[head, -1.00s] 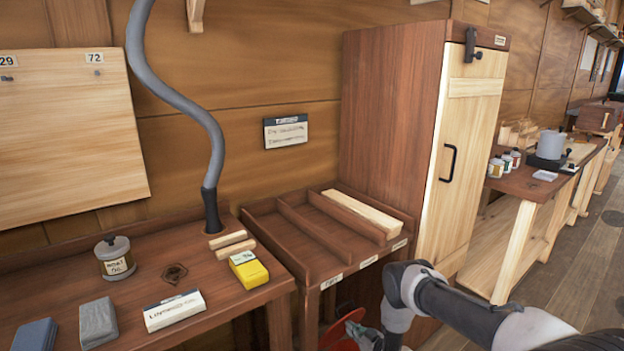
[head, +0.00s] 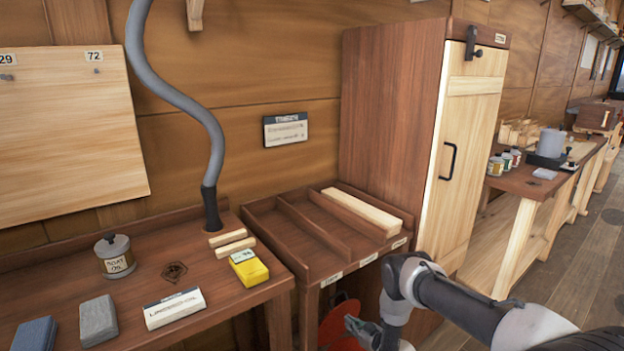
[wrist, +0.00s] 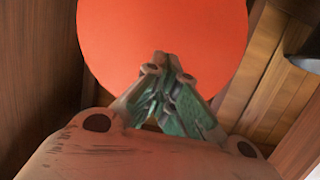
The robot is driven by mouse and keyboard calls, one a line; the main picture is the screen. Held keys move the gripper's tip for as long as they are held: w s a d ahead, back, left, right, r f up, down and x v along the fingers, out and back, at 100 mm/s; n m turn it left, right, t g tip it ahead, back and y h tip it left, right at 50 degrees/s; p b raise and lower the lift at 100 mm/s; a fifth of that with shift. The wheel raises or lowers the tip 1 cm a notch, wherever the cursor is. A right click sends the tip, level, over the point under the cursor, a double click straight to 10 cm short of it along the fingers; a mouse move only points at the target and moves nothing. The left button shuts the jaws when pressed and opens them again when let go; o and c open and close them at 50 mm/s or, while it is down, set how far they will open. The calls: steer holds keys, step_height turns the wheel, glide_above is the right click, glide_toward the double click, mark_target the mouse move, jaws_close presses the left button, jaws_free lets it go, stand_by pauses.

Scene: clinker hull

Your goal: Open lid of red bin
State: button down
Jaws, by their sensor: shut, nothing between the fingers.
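The red bin's round lid (head: 336,322) shows in part at the bottom of the head view, below the front edge of the divided bench. In the wrist view the lid (wrist: 165,25) is a plain orange-red disc that fills the upper middle. My gripper (head: 352,322) is beside the lid's right part in the head view. In the wrist view my gripper (wrist: 166,66) is shut and empty, its green fingertips together in front of the disc. I cannot tell whether they touch it. The bin's body is hidden.
The divided wooden bench (head: 300,225) stands just above the bin. A tall cabinet (head: 400,130) is right of it. The left bench holds a yellow box (head: 249,268), a tin (head: 114,257) and grey blocks (head: 98,320). Open floor (head: 570,265) lies at the right.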

steer(key=s+d, duration=0.4)
steer(key=s, duration=0.2)
steer(key=shift+d+r, duration=0.2)
steer(key=shift+r, duration=0.2)
steer(key=shift+s+f, duration=0.1)
steer(key=shift+s, duration=0.05)
